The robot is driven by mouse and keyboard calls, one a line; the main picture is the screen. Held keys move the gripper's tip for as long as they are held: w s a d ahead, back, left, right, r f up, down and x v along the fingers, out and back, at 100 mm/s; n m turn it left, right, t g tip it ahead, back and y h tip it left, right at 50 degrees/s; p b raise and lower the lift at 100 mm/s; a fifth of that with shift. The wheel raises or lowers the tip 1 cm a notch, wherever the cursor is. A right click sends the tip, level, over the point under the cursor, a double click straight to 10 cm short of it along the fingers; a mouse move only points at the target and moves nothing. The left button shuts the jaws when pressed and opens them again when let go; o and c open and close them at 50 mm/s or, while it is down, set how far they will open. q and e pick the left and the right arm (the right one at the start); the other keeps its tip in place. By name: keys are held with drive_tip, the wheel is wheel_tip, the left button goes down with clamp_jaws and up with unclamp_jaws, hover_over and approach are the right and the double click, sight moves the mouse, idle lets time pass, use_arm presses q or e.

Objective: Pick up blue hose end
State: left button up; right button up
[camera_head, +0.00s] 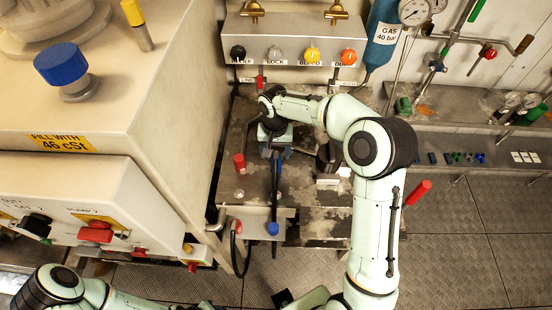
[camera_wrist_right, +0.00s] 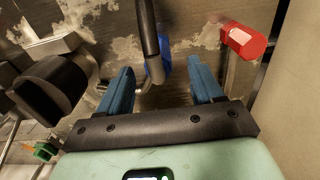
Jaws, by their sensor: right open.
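A black hose (camera_head: 275,185) runs down over the worn metal bench below my right gripper (camera_head: 274,151). A blue knob-like end (camera_head: 272,228) shows at the lower end of the hose, at the bench's front edge. In the right wrist view, a dark hose (camera_wrist_right: 149,30) with a grey tip comes between the two blue fingers of my right gripper (camera_wrist_right: 160,75). A blue piece (camera_wrist_right: 166,56) shows right behind it. The fingers are apart, with the hose between them and nothing clamped. My left gripper is out of view; only its arm shows at the lower left.
A red cylinder (camera_head: 239,163) stands on the bench left of the gripper; a red hexagonal part (camera_wrist_right: 243,42) shows at the right in the wrist view. A dark cylinder (camera_head: 327,157) stands to the right. A large cream cabinet (camera_head: 150,100) bounds the left side.

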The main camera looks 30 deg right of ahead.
wheel_tip(320, 180, down, 5)
drive_tip(key=shift+d+r, duration=0.1)
drive_tip(key=shift+d, duration=0.05)
clamp_jaws()
